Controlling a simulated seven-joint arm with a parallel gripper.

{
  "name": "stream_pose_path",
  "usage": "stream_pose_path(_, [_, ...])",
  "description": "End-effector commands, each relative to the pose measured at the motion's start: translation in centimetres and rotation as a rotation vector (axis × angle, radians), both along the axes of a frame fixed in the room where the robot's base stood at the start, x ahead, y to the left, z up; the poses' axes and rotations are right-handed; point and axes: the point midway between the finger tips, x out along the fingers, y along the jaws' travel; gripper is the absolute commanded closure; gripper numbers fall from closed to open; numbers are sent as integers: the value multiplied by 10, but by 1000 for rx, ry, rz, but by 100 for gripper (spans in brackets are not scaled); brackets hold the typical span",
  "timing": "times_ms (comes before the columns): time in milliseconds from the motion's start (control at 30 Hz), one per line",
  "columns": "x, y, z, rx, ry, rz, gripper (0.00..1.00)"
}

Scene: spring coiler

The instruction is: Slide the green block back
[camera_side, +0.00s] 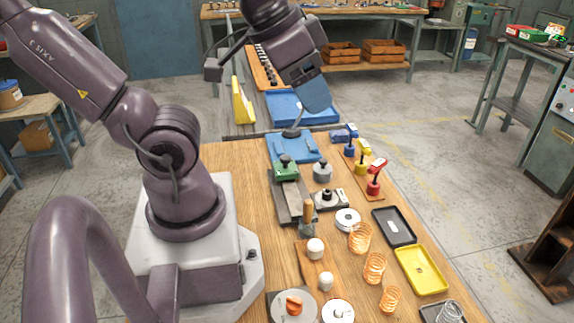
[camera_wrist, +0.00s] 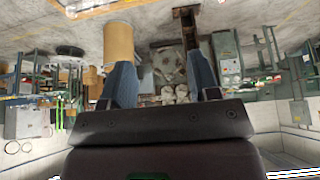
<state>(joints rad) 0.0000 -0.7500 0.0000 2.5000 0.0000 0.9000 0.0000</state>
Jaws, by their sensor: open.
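The green block (camera_side: 287,172) sits at the far end of a grey metal slide rail (camera_side: 292,200) on the wooden bench. It has a dark knob on top. My gripper (camera_side: 318,98) has blue fingers and hangs in the air above and behind the block, near the blue tray, clear of the block. In the wrist view my gripper (camera_wrist: 162,80) is open, with two blue fingers apart and nothing held between them. That view looks out across the room, and the green block does not show in it.
A blue plate (camera_side: 312,152) with a dark knob lies just behind the block. A grey knobbed weight (camera_side: 322,172) and a dark clamp block (camera_side: 328,199) stand close on the right. A wooden-handled tool (camera_side: 308,215) stands at the rail's near end. Copper springs (camera_side: 375,268) and a yellow tray (camera_side: 420,270) lie nearer.

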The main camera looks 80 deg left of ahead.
Motion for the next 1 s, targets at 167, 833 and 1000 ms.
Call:
stream_pose_path(167, [0, 0, 0, 0, 0, 0, 44])
stream_pose_path(833, [53, 122, -62, -104, 421, 440, 44])
stream_pose_path(1000, [62, 187, -99, -182, 579, 588, 44])
